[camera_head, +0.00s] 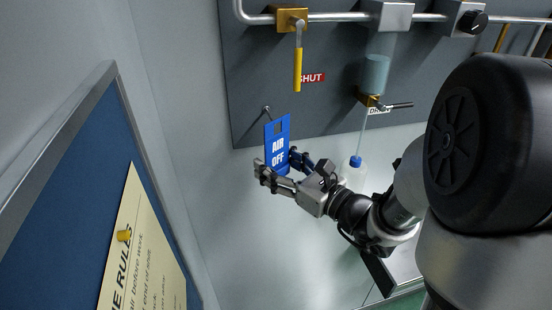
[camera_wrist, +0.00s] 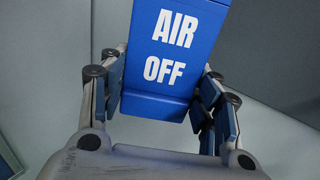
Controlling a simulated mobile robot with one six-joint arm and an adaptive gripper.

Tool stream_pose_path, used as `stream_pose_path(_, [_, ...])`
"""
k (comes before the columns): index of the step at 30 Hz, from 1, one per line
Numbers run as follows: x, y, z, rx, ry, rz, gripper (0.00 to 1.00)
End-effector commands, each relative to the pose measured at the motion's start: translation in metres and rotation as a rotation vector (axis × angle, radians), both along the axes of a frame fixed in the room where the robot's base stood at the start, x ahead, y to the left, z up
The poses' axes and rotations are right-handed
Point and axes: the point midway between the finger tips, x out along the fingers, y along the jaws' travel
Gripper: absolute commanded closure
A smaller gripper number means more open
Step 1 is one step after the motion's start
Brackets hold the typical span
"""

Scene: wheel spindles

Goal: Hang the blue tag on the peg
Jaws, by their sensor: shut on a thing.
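The blue tag (camera_head: 277,146) reads "AIR OFF" and stands upright in my gripper (camera_head: 279,168). My gripper is shut on its lower part, with a finger on each side. In the wrist view the tag (camera_wrist: 172,55) sits between the two fingers of my gripper (camera_wrist: 160,100), its top cut off by the frame. In the head view a dark hole shows near the tag's top. The peg (camera_head: 267,109) sticks out of the grey panel just above and left of the tag's top. I cannot tell whether they touch.
The grey panel (camera_head: 250,70) carries a pipe (camera_head: 340,17), a yellow-handled valve (camera_head: 298,65) and a clear bowl with a drain lever (camera_head: 376,72). A blue-capped bottle (camera_head: 354,172) stands right of my gripper. A blue notice board (camera_head: 75,190) is at the left.

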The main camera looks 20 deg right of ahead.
Motion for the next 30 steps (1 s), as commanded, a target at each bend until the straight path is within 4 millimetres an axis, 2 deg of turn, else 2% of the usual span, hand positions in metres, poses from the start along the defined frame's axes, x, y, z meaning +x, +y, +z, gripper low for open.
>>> stream_pose_path(21, [0.043, 0.000, -0.005, -0.001, -0.003, 0.001, 0.72])
stream_pose_path(30, [0.053, 0.000, -0.013, 0.000, -0.001, 0.000, 0.72])
